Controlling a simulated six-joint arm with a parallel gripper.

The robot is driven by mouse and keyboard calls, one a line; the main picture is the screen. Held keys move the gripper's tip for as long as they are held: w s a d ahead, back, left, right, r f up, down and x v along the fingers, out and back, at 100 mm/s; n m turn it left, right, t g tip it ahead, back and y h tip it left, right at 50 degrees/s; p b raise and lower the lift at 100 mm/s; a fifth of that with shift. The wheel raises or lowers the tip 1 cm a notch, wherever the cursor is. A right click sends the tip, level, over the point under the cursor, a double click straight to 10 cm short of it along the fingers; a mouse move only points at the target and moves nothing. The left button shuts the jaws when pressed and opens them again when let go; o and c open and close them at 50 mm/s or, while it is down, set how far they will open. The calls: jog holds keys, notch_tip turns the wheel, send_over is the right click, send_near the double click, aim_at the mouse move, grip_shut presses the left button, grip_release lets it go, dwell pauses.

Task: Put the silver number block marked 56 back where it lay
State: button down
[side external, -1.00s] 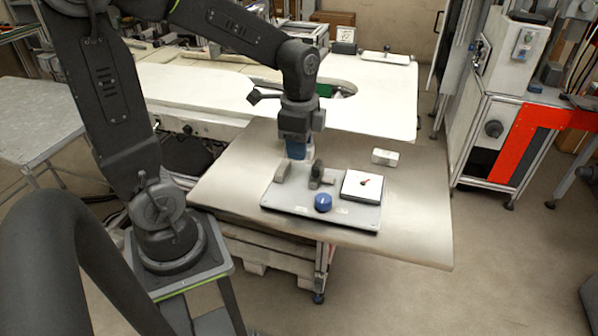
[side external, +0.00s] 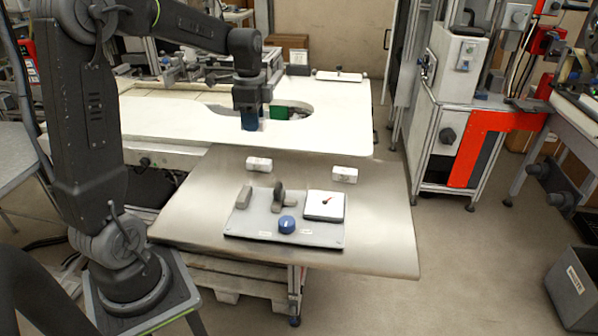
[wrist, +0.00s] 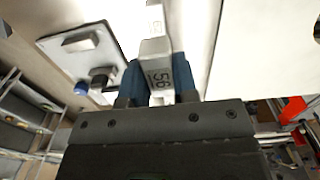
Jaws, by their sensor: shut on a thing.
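My gripper (wrist: 157,84) is shut on the silver block marked 56 (wrist: 155,52), which sits between its two blue fingers in the wrist view. The number faces the camera there. In the side view my gripper (side external: 250,124) hangs with fingers down above the back of the work area, over the white bench in the picture. The held block is not clearly visible there. A second pale block (side external: 258,163) lies on the table below the gripper, apart from it; a similar block also shows beyond the held one in the wrist view (wrist: 155,12). Its number is hard to read.
A third pale block (side external: 344,174) lies farther right. A grey board (side external: 250,226) carries a grey bar (side external: 244,197), a dark upright part (side external: 278,192), a blue knob (side external: 287,225) and a white dial (side external: 324,206). The brown table (side external: 385,225) is clear at right.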

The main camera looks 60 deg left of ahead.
send_over(300, 174)
notch_tip(300, 174, down, 7)
jog(key=shift+a+r, duration=0.1)
jog(key=shift+a, duration=0.05)
jog(key=shift+f, duration=2)
jog(key=shift+f, duration=0.15)
jog(key=c, duration=0.9)
grip_release()
